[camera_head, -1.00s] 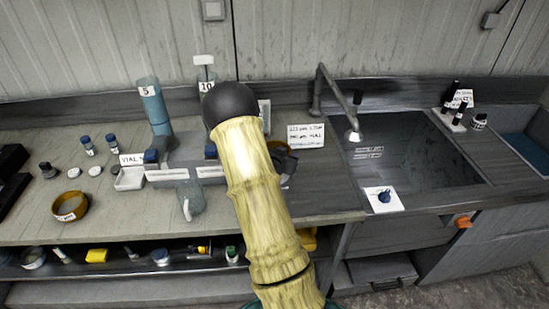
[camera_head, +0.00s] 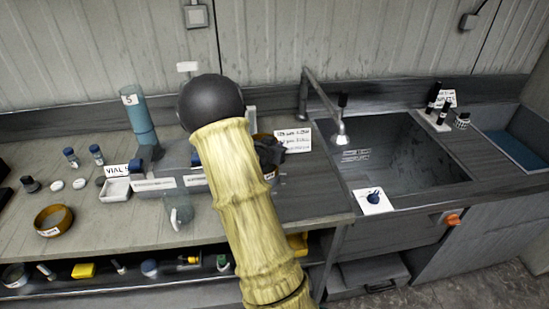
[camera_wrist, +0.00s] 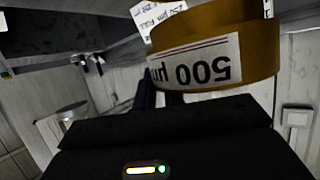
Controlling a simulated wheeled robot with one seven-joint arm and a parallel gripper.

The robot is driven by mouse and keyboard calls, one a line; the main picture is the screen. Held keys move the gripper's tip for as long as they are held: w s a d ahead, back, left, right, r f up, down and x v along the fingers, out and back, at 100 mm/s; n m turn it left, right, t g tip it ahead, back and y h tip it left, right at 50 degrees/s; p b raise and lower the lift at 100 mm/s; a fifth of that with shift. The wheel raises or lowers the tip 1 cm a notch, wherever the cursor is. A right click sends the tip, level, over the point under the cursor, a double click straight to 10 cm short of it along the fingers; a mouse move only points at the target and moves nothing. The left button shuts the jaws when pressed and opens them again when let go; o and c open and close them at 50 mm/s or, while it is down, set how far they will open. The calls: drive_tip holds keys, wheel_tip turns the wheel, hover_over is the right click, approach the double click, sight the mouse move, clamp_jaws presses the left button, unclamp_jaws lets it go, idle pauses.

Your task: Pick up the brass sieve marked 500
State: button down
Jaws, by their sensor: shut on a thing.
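The brass sieve with the white label reading 500 µm (camera_wrist: 255,75) fills the upper right of the wrist view, its label upside down there. My gripper (camera_wrist: 172,98) is shut on it; the fingertips are mostly hidden below the sieve. In the head view, my gripper (camera_head: 268,153) is a dark shape largely behind my arm. A sliver of brass shows beside it, too small to read. Another brass sieve (camera_head: 53,221) stands at the left of the bench; its label is unreadable.
A sink (camera_head: 405,155) with a tap (camera_head: 325,105) lies to the right. A blue cylinder marked 5 (camera_head: 140,115), a glass jug (camera_head: 180,210) and a white tray (camera_head: 115,190) stand left of my arm. A lower shelf runs below the bench.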

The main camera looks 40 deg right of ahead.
drive_tip(key=shift+r, duration=2)
